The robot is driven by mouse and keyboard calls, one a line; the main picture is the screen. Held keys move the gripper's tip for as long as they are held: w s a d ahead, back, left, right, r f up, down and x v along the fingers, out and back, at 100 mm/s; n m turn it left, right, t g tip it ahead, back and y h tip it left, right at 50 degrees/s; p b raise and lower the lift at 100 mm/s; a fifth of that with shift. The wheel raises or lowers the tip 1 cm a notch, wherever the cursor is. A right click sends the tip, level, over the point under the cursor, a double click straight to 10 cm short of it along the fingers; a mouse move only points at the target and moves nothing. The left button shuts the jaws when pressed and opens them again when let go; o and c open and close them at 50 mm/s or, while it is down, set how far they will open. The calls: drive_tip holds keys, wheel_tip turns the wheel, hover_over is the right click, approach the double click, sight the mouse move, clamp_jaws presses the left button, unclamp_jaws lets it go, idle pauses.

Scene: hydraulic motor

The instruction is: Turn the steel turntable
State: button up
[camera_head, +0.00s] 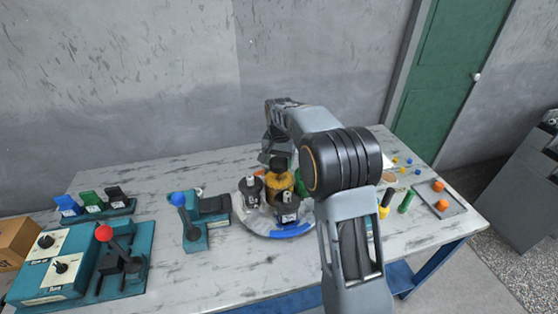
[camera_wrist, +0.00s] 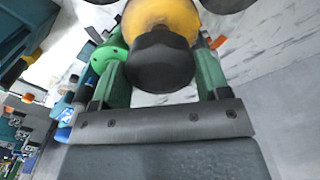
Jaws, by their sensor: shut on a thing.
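The steel turntable (camera_head: 251,221) is a round plate on the table, with a blue patch (camera_head: 293,231) on its front rim. Dark cans (camera_head: 251,190) with pale labels, a green item and a yellow part (camera_head: 279,183) with a black faceted top stand on it. My gripper (camera_head: 276,160) is over the turntable's back side. In the wrist view my gripper (camera_wrist: 158,68) has its green fingers on either side of the black top (camera_wrist: 160,60) and is shut on it. The yellow body (camera_wrist: 168,14) shows beyond. My arm hides the turntable's right side.
A blue-knobbed lever (camera_head: 180,199) stands left of the turntable. A red-knobbed lever (camera_head: 104,233) and a switch panel (camera_head: 52,262) are farther left. The front table strip is clear.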

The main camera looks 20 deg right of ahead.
drive_tip(key=shift+c, duration=0.8)
drive_tip(key=shift+n, duration=0.5)
drive_tip(key=shift+r+n+p, duration=0.1)
drive_tip(key=shift+n+p, duration=0.45)
drive_tip(key=shift+n, duration=1.05)
drive_tip(key=shift+n+p, duration=0.35)
drive_tip(key=shift+n, duration=1.85)
drive_tip(key=shift+d+n+p, duration=0.1)
drive_tip(key=shift+n+p, duration=0.2)
drive_tip(key=shift+n, duration=4.4)
